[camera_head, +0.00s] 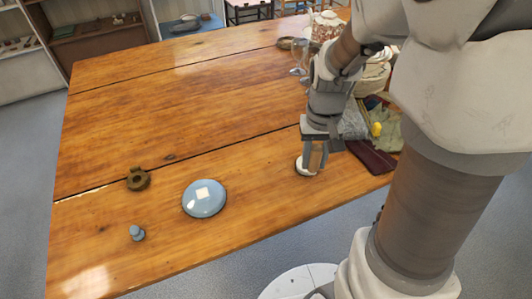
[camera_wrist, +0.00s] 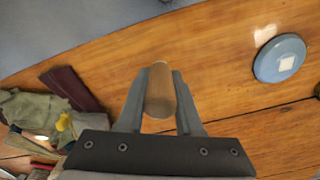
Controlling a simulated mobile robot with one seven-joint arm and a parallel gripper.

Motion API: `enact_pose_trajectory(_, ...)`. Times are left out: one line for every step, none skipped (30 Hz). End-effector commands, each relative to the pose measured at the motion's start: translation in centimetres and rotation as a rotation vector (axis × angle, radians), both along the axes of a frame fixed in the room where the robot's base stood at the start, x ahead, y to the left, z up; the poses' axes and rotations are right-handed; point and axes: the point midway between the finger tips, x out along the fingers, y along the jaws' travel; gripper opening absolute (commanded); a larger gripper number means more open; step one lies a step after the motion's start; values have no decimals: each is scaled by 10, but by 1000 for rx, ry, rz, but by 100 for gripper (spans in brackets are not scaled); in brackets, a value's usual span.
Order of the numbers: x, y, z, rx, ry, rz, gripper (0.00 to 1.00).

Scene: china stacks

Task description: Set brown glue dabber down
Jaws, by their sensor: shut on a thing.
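The brown glue dabber (camera_wrist: 160,92) is a wooden cylinder held between both fingers of my gripper (camera_wrist: 158,75) in the wrist view. In the head view my gripper (camera_head: 314,168) points down over the table's near right part, with a strip of the brown dabber (camera_head: 317,155) showing between the fingers. A white rounded thing (camera_head: 302,167) shows at the fingertips, partly hidden by them. I cannot tell whether it is part of the dabber, or whether the dabber touches the wooden table (camera_head: 170,120).
A blue round disc with a pale square (camera_head: 205,210) lies to the left, with a brass ring-like piece (camera_head: 138,179) and a small blue-grey piece (camera_head: 137,233) beyond. Dark red (camera_head: 372,157) and green cloths (camera_wrist: 28,108) lie close on the right. The table's middle is clear.

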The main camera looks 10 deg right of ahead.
Motion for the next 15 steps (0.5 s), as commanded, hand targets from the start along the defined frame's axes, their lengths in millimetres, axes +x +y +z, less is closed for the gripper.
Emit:
enact_pose_trajectory(5, 12, -11, 0, 5, 8, 0)
enact_pose_trajectory(8, 18, -15, 0, 4, 9, 0)
enact_pose_trajectory(12, 27, -21, 0, 4, 8, 0)
enact_pose_trajectory(16, 33, -25, -1, 3, 8, 0)
enact_pose_trajectory(18, 40, -30, 0, 4, 8, 0)
enact_pose_trajectory(22, 48, -35, 0, 4, 9, 0)
enact_pose_trajectory(25, 54, -39, -1, 3, 8, 0)
enact_pose_trajectory(28, 59, -42, -1, 2, 8, 0)
enact_pose_trajectory(31, 66, -46, 0, 2, 6, 0)
enact_pose_trajectory(33, 71, -49, 0, 3, 5, 0)
enact_pose_trajectory(35, 74, -52, 0, 3, 5, 0)
enact_pose_trajectory(37, 79, -54, 1, 2, 4, 0)
enact_pose_trajectory(39, 81, -55, 1, 2, 4, 0)
enact_pose_trajectory(40, 84, -57, 1, 2, 3, 0)
enact_pose_trajectory(41, 86, -58, 1, 2, 3, 0)
